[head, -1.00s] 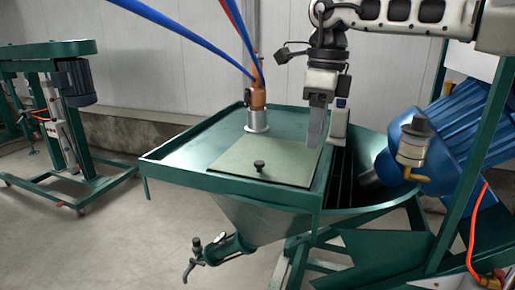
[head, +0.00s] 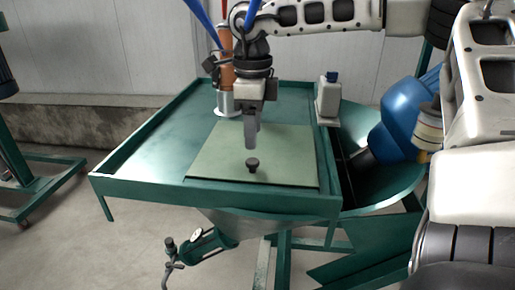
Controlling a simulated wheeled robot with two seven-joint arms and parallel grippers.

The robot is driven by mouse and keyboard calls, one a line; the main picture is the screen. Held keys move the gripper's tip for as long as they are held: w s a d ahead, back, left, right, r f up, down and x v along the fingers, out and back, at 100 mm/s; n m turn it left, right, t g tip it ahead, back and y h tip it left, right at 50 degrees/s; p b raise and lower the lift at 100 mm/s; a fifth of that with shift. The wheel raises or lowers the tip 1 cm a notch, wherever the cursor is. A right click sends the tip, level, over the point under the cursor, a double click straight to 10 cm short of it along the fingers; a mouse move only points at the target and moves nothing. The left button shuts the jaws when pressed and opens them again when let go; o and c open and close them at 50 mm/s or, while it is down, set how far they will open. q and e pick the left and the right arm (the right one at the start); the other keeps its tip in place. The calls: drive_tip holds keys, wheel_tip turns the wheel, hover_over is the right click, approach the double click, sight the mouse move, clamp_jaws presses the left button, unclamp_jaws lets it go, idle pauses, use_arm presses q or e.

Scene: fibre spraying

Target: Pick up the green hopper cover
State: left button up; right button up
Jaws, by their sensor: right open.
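The green hopper cover (head: 215,167) is a flat pale-green plate lying on the green hopper table (head: 150,135). A small dark knob (head: 253,165) stands up near its front middle. My right gripper (head: 251,146) points down over the cover, just behind and above the knob in the picture. Its fingers are seen nearly edge-on and overlap each other. It is open and holds nothing. Whether the fingertips touch the cover cannot be told. My left gripper is not in view.
A copper-coloured fitting (head: 226,70) with blue hoses stands behind the cover. A pale bottle-like block (head: 329,98) sits on the table's right edge. A blue motor (head: 400,125) and round basin (head: 385,190) are to the right. The table's left part is clear.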

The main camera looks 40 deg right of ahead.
sight(253, 160)
drive_tip(key=shift+a+f+p, duration=0.15)
drive_tip(key=shift+f+p, duration=0.5)
drive_tip(key=shift+f, duration=2.8)
drive_tip(key=c, duration=1.1)
